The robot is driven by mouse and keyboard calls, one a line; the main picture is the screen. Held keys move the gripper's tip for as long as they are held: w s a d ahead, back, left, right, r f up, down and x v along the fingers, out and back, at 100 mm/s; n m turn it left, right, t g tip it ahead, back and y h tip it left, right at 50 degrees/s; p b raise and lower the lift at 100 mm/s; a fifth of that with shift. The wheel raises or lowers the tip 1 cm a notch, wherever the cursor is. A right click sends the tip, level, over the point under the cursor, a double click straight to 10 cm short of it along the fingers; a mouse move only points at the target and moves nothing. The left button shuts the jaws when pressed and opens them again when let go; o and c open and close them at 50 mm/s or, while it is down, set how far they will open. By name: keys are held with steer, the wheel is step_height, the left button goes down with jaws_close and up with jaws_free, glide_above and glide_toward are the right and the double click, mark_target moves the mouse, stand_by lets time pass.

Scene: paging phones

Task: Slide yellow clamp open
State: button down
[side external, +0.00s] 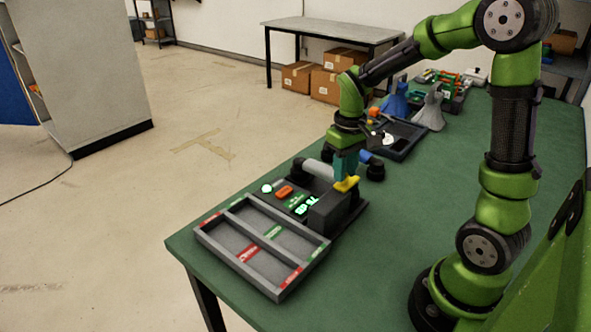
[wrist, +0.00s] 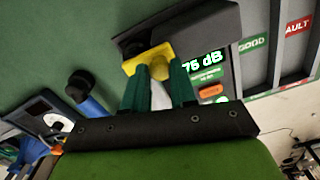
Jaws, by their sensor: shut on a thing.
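The yellow clamp (wrist: 148,62) sits on a dark grey tester block (wrist: 200,28) and shows in the wrist view at the top centre. It also shows in the side view (side external: 346,184) on top of the block (side external: 336,207). My gripper (wrist: 159,80) has its teal fingers at the clamp's near part, with a rounded yellow knob between their tips. In the side view my gripper (side external: 346,172) points down onto the clamp. The tester's panel has a lit green display (wrist: 203,60) reading about 75 dB and an orange button (wrist: 210,91).
The green table (side external: 440,185) is clear right of the tester.

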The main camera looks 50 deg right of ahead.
steer(key=a, duration=0.5)
steer(key=shift+a, duration=0.25)
steer(key=c, duration=0.9)
jaws_free()
step_height(320, 180, up, 17)
